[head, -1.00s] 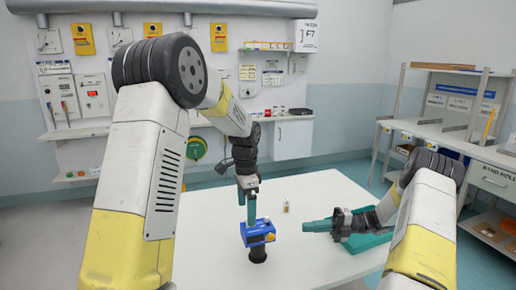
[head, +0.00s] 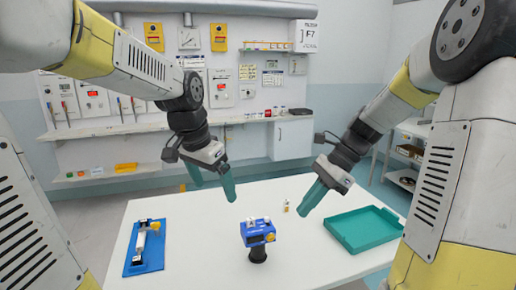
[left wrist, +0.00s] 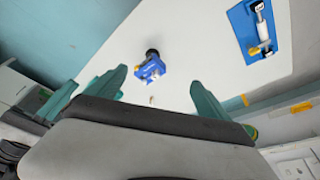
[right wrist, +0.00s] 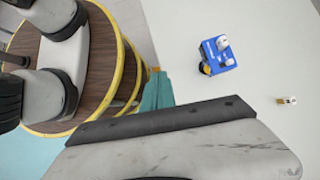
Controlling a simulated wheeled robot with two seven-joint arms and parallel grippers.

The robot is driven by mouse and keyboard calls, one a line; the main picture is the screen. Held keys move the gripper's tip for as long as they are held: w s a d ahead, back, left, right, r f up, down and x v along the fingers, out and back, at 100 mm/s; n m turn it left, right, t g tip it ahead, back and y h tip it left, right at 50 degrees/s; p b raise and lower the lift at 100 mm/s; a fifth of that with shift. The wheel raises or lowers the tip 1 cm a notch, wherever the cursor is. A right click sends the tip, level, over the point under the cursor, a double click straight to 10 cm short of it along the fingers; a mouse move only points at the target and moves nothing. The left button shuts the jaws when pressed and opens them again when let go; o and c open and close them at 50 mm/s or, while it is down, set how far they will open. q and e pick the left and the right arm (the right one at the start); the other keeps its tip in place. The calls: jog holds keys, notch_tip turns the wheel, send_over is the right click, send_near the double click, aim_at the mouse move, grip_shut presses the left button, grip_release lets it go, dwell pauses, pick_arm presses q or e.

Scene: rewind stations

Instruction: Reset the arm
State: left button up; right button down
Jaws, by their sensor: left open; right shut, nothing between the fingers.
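A blue device (head: 257,233) with a yellow knob sits on a black stand (head: 258,254) in the middle of the white table. It also shows in the left wrist view (left wrist: 150,68) and the right wrist view (right wrist: 217,54). My left gripper (head: 213,190) is open and empty, raised behind and left of the device, with its teal fingers apart. My right gripper (head: 313,198) is shut and empty, in the air right of the device. Neither gripper touches anything.
A blue plate (head: 146,262) with a white and yellow part on it lies on the table at left. A teal tray (head: 362,230) lies empty at right. A small vial (head: 286,206) stands behind the device. The white table (head: 205,255) is clear between them.

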pick_arm(q)
jog(key=s+a+r+n+t, duration=0.1)
jog(key=s+a+n+t, duration=0.2)
jog(key=s, duration=1)
jog(key=n, duration=0.3)
jog(key=shift+r, duration=0.3)
pick_arm(e)
jog(key=s+d+r+n+t+h, duration=0.2)
jog(key=s+r+n+t+h, duration=0.2)
jog(key=s+r+n+t, duration=0.3)
jog(key=s+n, duration=0.5)
jog(key=n, duration=0.4)
jog(key=shift+t+h, duration=0.3)
